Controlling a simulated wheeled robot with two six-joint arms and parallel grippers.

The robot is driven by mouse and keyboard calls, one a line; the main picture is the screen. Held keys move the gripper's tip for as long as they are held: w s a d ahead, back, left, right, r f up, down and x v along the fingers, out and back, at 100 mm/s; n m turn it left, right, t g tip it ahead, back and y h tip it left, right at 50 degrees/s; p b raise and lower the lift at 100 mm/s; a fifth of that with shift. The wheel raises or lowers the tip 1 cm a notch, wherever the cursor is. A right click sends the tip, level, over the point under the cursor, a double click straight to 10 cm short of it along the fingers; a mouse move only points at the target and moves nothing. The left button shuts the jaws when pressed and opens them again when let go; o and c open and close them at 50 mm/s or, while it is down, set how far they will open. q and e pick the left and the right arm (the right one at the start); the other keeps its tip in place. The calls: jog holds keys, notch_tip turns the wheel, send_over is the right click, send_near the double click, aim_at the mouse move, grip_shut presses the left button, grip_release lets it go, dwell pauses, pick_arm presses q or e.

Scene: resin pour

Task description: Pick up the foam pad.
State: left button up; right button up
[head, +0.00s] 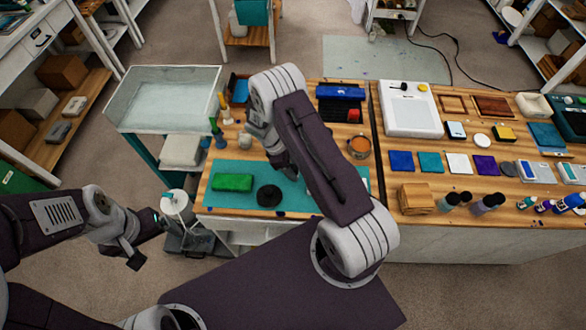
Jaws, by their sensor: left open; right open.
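A green rectangular block (232,182), which looks like the foam pad, lies flat on the teal mat (216,200) at the left part of the workbench. A round black object (269,195) sits just right of it on the mat. My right gripper (284,163) is above the mat, to the right of and behind the green block, apart from it. It is open, and my own forearm partly hides it. My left gripper (146,238) is open and empty, off the bench's front left, near a white cylindrical container (175,205).
Bottles (214,127) stand behind the mat and a copper-coloured cup (359,147) is to the right. Coloured square pads (401,161), a wooden block (416,198) and small bottles crowd the right bench. A pale tray (165,85) stands at the back left.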

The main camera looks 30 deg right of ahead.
jog(key=shift+d+f, duration=0.1)
grip_shut()
jog(key=shift+w+r, duration=0.1)
jog(key=shift+r, duration=0.4)
notch_tip(320, 180, up, 3)
jog(key=shift+r+b, duration=0.15)
jog(key=shift+b, duration=0.6)
jog(key=s+r, duration=0.3)
jog(key=s, duration=0.3)
jog(key=s+d+r+b, duration=0.1)
jog(key=s+r, duration=0.2)
jog(key=s, duration=0.2)
jog(key=shift+s+r+b, duration=0.3)
jog(key=shift+s+r, duration=0.05)
jog(key=shift+s, duration=0.05)
jog(key=c, duration=0.8)
grip_release()
grip_shut()
